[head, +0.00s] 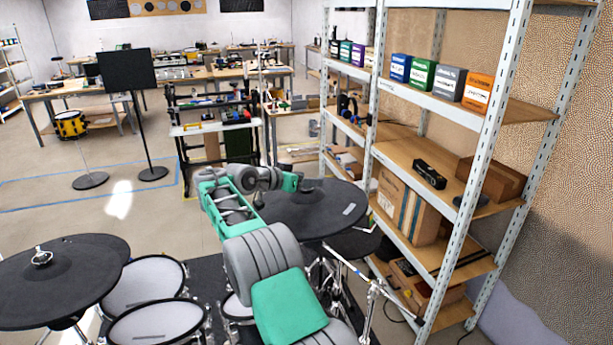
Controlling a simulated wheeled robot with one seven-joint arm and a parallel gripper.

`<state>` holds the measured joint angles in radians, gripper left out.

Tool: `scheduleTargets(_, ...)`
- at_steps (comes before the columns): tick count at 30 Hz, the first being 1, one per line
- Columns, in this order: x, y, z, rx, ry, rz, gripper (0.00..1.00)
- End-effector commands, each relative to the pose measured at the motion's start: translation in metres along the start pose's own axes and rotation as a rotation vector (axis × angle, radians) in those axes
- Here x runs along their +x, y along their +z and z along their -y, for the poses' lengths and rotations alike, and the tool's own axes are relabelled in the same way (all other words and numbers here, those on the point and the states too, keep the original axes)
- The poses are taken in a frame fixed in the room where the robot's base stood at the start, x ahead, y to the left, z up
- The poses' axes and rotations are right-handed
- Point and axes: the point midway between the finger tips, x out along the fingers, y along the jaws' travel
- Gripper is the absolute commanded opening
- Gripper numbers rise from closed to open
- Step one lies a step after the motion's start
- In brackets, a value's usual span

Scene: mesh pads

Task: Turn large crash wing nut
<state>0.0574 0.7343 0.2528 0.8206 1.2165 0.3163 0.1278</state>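A dark grey cymbal pad (335,222) lies right of centre, beyond my arm. My gripper (306,186) is at the end of my green and grey arm, over the far middle part of this pad. The gripper is small and dark here, and I cannot tell whether its fingers are open or touch anything. No wing nut shows clearly on this pad; its centre is largely hidden by my wrist. Another dark cymbal pad (75,265) is at the lower left, with a silver wing nut (41,257) at its centre. I cannot tell from size alone which pad is the large crash.
White mesh drum pads (158,325) stand between the cymbals. A metal shelf (480,160) with boxes rises close on the right. Chrome stand rods (373,292) are below the right cymbal. A black music stand (128,72) is behind; open floor lies left.

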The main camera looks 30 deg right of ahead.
Motion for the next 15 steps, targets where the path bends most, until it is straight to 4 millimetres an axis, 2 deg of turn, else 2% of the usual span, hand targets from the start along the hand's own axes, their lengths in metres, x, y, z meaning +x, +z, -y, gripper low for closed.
scheduleTargets(7, 0.0028, 0.0005, 0.0, 0.0, 0.0, 0.0, 0.6)
scheduleTargets(15, 0.0025, 0.0006, 0.0, -0.001, -0.001, 0.001, 0.39)
